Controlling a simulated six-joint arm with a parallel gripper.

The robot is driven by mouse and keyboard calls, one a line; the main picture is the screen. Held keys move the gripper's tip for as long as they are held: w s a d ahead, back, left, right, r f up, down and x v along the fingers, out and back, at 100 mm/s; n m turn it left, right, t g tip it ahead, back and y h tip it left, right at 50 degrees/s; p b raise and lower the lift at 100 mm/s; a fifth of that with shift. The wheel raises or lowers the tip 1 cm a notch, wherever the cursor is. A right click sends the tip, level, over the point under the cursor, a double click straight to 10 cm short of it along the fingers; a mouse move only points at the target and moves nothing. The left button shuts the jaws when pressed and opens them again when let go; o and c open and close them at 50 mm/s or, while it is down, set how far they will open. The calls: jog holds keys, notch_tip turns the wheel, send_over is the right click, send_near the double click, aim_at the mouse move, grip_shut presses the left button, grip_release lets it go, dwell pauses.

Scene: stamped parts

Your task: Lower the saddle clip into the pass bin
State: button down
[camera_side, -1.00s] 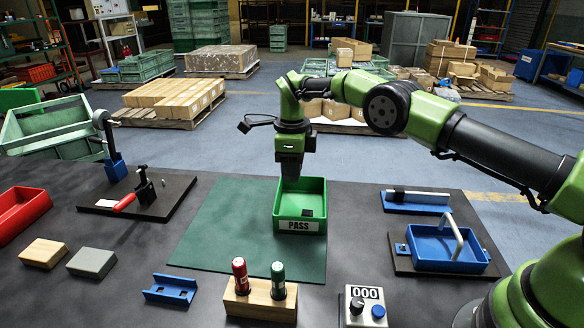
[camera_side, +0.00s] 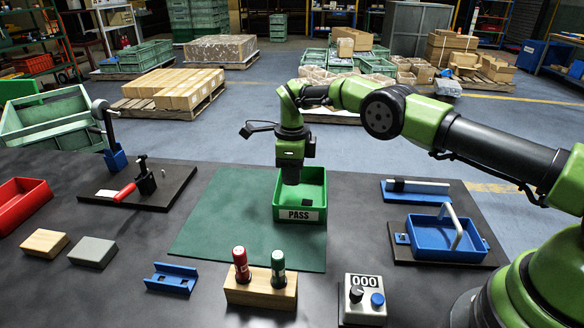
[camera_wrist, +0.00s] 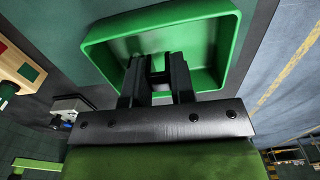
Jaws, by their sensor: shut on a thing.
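The green pass bin (camera_side: 316,190) stands on the green mat, its white PASS label facing the side camera. My gripper (camera_side: 291,180) points straight down over the bin, with its fingertips at or just below the rim level. In the wrist view my gripper (camera_wrist: 158,68) is shut on a small dark piece, the saddle clip (camera_wrist: 158,76), with the bin's green walls (camera_wrist: 228,50) around the fingertips. The clip is mostly hidden by the fingers, and in the side view I cannot make it out. I cannot tell whether it touches the bin floor.
A wooden stand (camera_side: 262,290) with red and green stampers is in front of the mat (camera_side: 215,220). A blue block (camera_side: 171,279) lies left of it, a counter box (camera_side: 363,300) right. A blue tray (camera_side: 440,240) is at right, a red bin (camera_side: 22,203) at far left.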

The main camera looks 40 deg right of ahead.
dwell(0.4)
jog(key=c, duration=0.9)
grip_release()
jog(key=shift+r, duration=0.1)
notch_tip(320, 180, up, 7)
jog(key=shift+f, duration=0.1)
jog(key=s+r+n+t, duration=0.1)
jog(key=s+r+n, duration=0.3)
jog(key=r, duration=0.3)
jog(key=s+r+n+t+y, duration=0.1)
jog(key=s+r+n, duration=0.3)
jog(key=r, duration=0.3)
jog(key=s+r+n+t, duration=0.1)
jog(key=s+r+n, duration=0.25)
jog(key=r, duration=0.35)
jog(key=s+f+n+t, duration=0.1)
jog(key=s+n, duration=0.2)
jog(key=s, duration=0.3)
jog(key=s+f+n+t, duration=0.1)
jog(key=s+n, duration=0.3)
jog(key=s, duration=0.3)
jog(key=s+n+t+y, duration=0.1)
jog(key=s+n+t, duration=0.1)
jog(key=s+n, duration=0.2)
jog(key=shift+s+f+n, duration=0.15)
jog(key=shift+s+f, duration=0.05)
jog(key=shift+s, duration=0.55)
jog(key=shift+s+f+n, duration=0.1)
jog(key=shift+s+f, duration=0.1)
jog(key=shift+s, duration=0.55)
